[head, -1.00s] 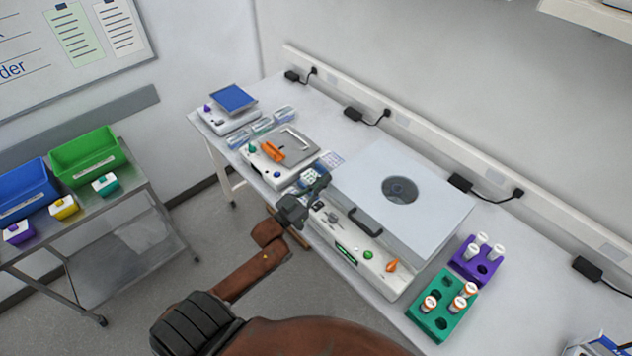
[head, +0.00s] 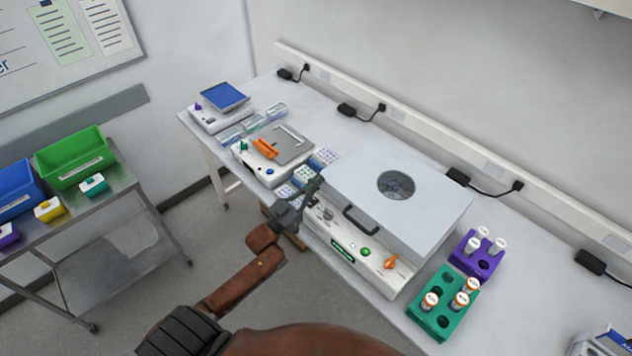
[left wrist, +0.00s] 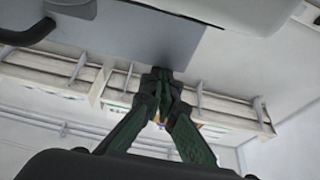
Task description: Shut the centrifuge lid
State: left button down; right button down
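The centrifuge (head: 318,229) is a white box on the bench with knobs and a small display on its front panel. Its grey lid (head: 430,205), with a round dark window (head: 396,185), lies over the body, close to level; I cannot tell whether a gap is left under its front edge. A dark handle (head: 360,220) sits at the lid's front and shows in the left wrist view (left wrist: 28,34). My left gripper (head: 315,187) is at the centrifuge's left front corner, apart from the handle. Its fingers (left wrist: 163,78) meet with nothing visible between them. My right gripper is out of view.
Left of the centrifuge stand a device with an orange part (head: 264,148) and small racks. At its right are a green tube rack (head: 430,318) and a purple rack (head: 484,266). A trolley with bins (head: 75,160) stands at the left. Floor before the bench is open.

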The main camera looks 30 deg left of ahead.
pick_arm(q)
jog(key=s+a, duration=0.2)
jog(key=s, duration=0.7)
jog(key=shift+a+r+p, duration=0.15)
jog(key=shift+r+p, duration=0.15)
jog(key=shift+p, duration=0.15)
jog(key=shift+s, duration=0.1)
